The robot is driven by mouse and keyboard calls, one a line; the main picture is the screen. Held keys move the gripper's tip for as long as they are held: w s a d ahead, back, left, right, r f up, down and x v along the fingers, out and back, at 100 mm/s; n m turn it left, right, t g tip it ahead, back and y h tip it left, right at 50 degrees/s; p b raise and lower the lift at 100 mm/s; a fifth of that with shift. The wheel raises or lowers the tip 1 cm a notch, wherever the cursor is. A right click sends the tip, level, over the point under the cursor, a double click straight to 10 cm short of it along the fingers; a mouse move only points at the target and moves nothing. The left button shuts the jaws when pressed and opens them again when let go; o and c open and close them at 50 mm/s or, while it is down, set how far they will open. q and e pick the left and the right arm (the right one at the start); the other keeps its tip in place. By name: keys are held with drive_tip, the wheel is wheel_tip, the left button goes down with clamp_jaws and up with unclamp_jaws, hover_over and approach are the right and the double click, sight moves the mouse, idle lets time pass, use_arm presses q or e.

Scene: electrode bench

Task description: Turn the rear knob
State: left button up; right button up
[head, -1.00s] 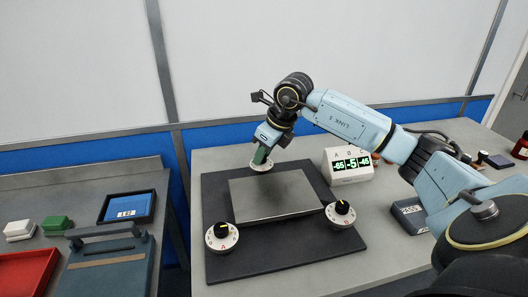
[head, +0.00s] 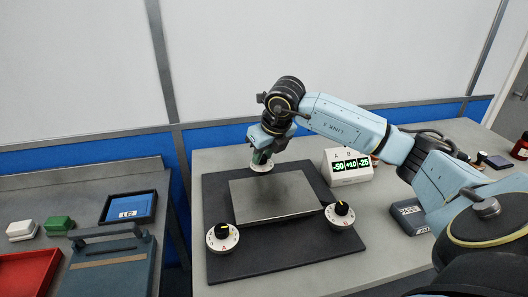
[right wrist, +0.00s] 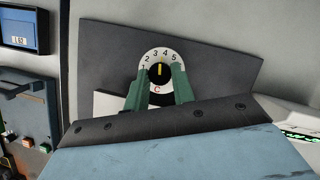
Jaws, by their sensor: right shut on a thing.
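The rear knob (right wrist: 159,72) is a black knob with a yellow pointer on a white dial marked C, with numbers around it. In the head view the gripper (head: 262,157) covers the knob from above. My left gripper is not in view.
A raised metal slab (head: 275,198) lies between. A white display box (head: 348,168) reads -50, +10, -25. A side bench (head: 110,190) holds trays and small blocks.

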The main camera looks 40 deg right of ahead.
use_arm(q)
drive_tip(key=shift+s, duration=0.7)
use_arm(e)
drive_tip(key=shift+r+m+h, duration=0.1)
drive_tip(key=shift+m+h, duration=0.2)
drive_tip(key=shift+m, duration=0.6)
drive_tip(key=o, duration=1)
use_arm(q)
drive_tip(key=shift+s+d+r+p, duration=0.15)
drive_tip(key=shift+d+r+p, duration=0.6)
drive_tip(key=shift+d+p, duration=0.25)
use_arm(e)
drive_tip(key=v, duration=1.3)
drive_tip(key=shift+a+r, duration=0.1)
drive_tip(key=shift+r, duration=0.05)
